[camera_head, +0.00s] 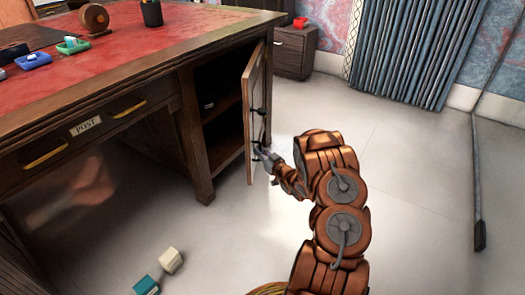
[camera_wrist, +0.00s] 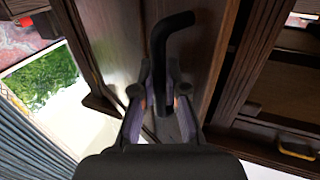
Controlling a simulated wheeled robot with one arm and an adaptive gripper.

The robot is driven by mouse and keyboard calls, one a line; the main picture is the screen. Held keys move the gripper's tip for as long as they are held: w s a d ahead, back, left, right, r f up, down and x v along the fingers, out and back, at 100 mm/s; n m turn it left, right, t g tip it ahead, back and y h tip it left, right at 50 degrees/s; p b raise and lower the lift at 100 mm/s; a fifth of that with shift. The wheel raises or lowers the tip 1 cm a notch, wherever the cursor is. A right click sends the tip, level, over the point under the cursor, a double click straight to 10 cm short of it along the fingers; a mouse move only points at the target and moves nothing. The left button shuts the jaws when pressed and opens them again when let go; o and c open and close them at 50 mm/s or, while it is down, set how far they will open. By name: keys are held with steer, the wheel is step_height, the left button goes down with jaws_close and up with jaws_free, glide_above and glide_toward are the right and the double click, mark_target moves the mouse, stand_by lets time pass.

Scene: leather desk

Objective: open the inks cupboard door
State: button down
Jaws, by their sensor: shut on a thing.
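The inks cupboard door (camera_head: 256,90) stands ajar, swung well out from the wooden desk's right end. The dark cupboard interior (camera_head: 215,80) with a shelf shows beside it. The door panel (camera_wrist: 115,35) fills the area behind the handle. Any label on the door is not readable here.
The desk's red leather top (camera_head: 150,35) holds small coloured trays, a tape roll and a pen cup. A drawer labelled POST (camera_head: 85,127) is at left. Two small blocks (camera_head: 160,270) lie on the floor.

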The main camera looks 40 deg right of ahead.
steer(key=shift+w+a+r, duration=0.1)
steer(key=c, duration=1.5)
jaws_free()
steer(key=s, duration=0.8)
steer(key=s+a, duration=0.1)
steer(key=s, duration=0.3)
